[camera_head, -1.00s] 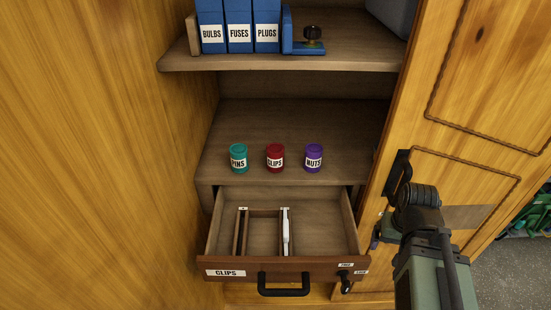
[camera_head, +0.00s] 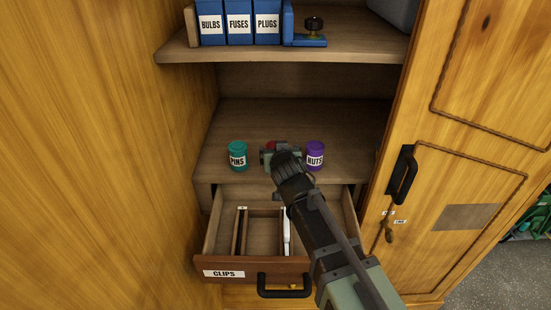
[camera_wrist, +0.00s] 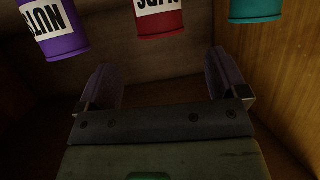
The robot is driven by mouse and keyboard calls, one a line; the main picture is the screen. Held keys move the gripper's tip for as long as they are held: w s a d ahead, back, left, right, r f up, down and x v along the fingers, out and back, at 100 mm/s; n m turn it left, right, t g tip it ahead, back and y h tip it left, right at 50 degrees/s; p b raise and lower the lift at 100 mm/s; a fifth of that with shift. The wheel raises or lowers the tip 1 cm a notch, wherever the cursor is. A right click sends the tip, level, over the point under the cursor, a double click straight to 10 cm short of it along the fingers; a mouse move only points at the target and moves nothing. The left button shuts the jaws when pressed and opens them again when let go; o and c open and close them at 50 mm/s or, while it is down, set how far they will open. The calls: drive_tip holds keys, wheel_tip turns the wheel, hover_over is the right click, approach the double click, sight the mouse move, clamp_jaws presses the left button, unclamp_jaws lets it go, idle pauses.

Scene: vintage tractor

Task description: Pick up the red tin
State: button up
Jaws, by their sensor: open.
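The red tin (camera_head: 271,145) stands on the middle shelf between a teal tin (camera_head: 238,156) and a purple tin (camera_head: 315,156). In the head view my gripper (camera_head: 281,157) is in front of the red tin and hides most of it. In the wrist view the tins show upside down along the top edge, with the red tin (camera_wrist: 160,18) in the middle. My gripper (camera_wrist: 160,75) is open and empty, its two fingers pointing toward the red tin. The red tin is lined up between the fingers but beyond their tips.
The purple tin and teal tin stand close on both sides. An upper shelf (camera_head: 270,54) with blue boxes hangs above. An open drawer (camera_head: 222,266) marked CLIPS lies below my arm. The cabinet door (camera_head: 475,175) stands at the right.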

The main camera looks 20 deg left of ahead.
drive_tip(key=b+x, duration=0.2)
drive_tip(key=x, duration=0.6)
drive_tip(key=shift+w+f, duration=0.1)
drive_tip(key=shift+c, duration=0.5)
drive_tip(key=c, duration=1.1)
wheel_tip(320, 180, up, 20)
drive_tip(key=p, duration=1.9)
drive_tip(key=shift+p, duration=0.35)
